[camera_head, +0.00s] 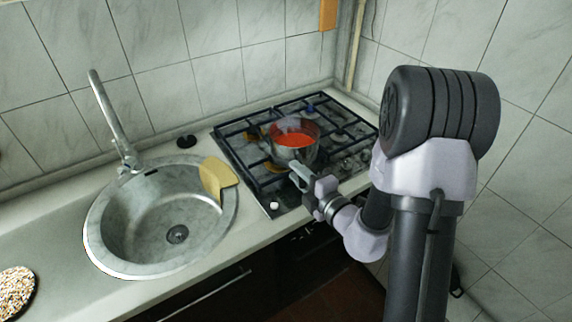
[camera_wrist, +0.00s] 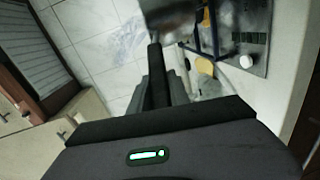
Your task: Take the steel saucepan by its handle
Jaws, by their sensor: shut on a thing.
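The steel saucepan (camera_head: 301,155) holds something orange-red and stands over the gas hob. In the wrist view the saucepan (camera_wrist: 168,14) is partly cut off at the top edge. Its dark handle (camera_wrist: 157,70) runs down from the pan between my fingers. My gripper (camera_head: 299,174) is at the near side of the pan, and its jaws (camera_wrist: 162,82) are shut on the handle. I cannot tell whether the pan touches the hob grate.
The black gas hob (camera_head: 240,165) with raised grates surrounds the pan. A round sink (camera_head: 120,215) with a tall tap (camera_head: 112,120) lies to the left. Tiled walls stand behind and right.

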